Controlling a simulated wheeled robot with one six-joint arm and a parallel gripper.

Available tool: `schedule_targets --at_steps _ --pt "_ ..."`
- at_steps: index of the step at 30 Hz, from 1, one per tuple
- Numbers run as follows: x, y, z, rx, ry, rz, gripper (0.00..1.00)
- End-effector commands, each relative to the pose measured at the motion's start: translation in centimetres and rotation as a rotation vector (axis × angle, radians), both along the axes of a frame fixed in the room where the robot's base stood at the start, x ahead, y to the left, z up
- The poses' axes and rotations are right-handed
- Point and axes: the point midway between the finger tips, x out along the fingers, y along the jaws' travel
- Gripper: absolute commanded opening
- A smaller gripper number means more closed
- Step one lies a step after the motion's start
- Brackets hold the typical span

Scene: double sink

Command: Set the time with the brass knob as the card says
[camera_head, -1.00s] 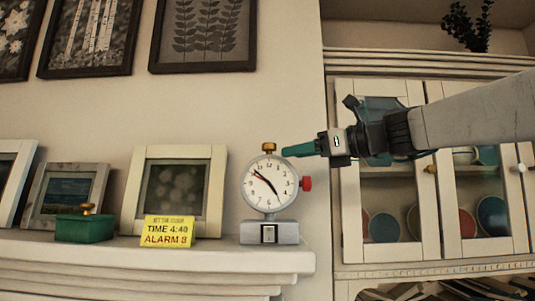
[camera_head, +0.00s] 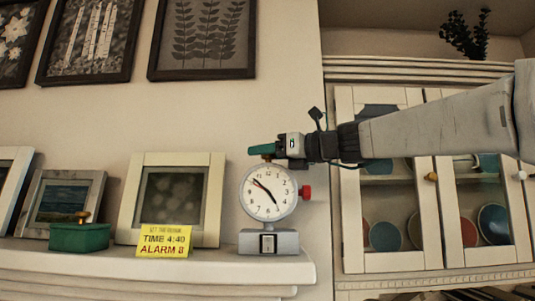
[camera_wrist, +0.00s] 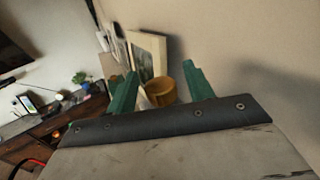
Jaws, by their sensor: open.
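The round clock (camera_head: 269,192) stands on a grey base on the mantel. One black hand points up-left near 10, another down-right near 5; a thin red hand lies near the up-left one. The brass knob (camera_head: 267,157) is on top of the clock, partly hidden by my gripper (camera_head: 263,149). In the wrist view the knob (camera_wrist: 161,93) shows between the two green fingers of my gripper (camera_wrist: 160,78), which are open with gaps beside it. The yellow card (camera_head: 165,239) reads TIME 4:40, ALARM 8.
A red knob (camera_head: 305,192) sticks out of the clock's right side. A green box (camera_head: 80,237) with a brass knob and a framed picture (camera_head: 174,200) stand to the left on the mantel (camera_head: 120,258). A glass-door cabinet (camera_head: 435,208) is at right.

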Motion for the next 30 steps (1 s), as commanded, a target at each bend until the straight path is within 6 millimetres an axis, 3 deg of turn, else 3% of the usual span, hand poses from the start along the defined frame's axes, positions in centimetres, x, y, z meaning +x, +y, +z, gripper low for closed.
schedule_targets --at_steps 1,5,6,17,30 --pt "-0.01 -0.01 0.0 0.0 0.0 0.0 0.46" --pt "0.0 -0.02 0.0 0.0 0.0 0.0 0.1" --pt "-0.01 -0.02 -0.01 0.0 0.0 0.0 0.07" --pt "0.08 -0.07 -0.04 -0.001 0.001 0.048 0.07" --pt "0.17 -0.07 -0.12 -0.001 0.0 0.373 0.07"
